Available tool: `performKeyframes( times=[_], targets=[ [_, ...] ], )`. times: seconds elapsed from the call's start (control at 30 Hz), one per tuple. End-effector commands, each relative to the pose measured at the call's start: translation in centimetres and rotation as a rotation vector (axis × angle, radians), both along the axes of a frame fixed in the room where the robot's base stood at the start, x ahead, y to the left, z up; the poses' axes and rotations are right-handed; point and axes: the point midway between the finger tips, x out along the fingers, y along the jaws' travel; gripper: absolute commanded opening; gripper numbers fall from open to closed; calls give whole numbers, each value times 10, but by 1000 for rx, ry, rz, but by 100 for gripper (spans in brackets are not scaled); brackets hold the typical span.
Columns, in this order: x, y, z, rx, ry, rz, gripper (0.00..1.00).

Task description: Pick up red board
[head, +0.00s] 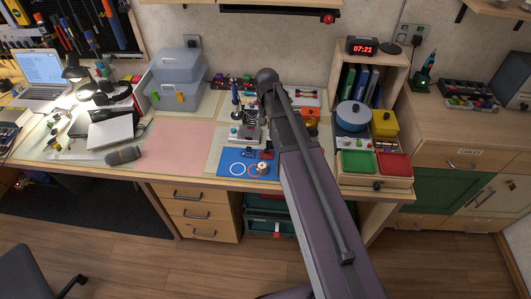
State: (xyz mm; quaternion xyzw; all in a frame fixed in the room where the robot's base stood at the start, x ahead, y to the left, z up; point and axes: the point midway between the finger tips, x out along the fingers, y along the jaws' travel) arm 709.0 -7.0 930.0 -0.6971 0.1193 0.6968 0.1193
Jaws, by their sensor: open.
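A small red piece that looks like the red board (267,155) lies on the blue mat (227,157) at the front middle of the workbench. It is small in the head view, and my arm passes close to its right. My arm rises from the lower right across the bench to a rounded joint above the back of the bench.
A soldering station (245,132) stands behind. Green (358,162) and red (395,164) trays sit right of my arm. The pink mat (172,146) at left is clear.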

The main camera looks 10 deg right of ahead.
Motion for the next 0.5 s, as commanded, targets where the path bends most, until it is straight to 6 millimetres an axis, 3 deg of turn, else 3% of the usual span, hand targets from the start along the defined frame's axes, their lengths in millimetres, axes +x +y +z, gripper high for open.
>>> performKeyframes(
  times=[0.5],
  targets=[
    [0, 4, -27, 0, 0, 5, 69]
  ],
)
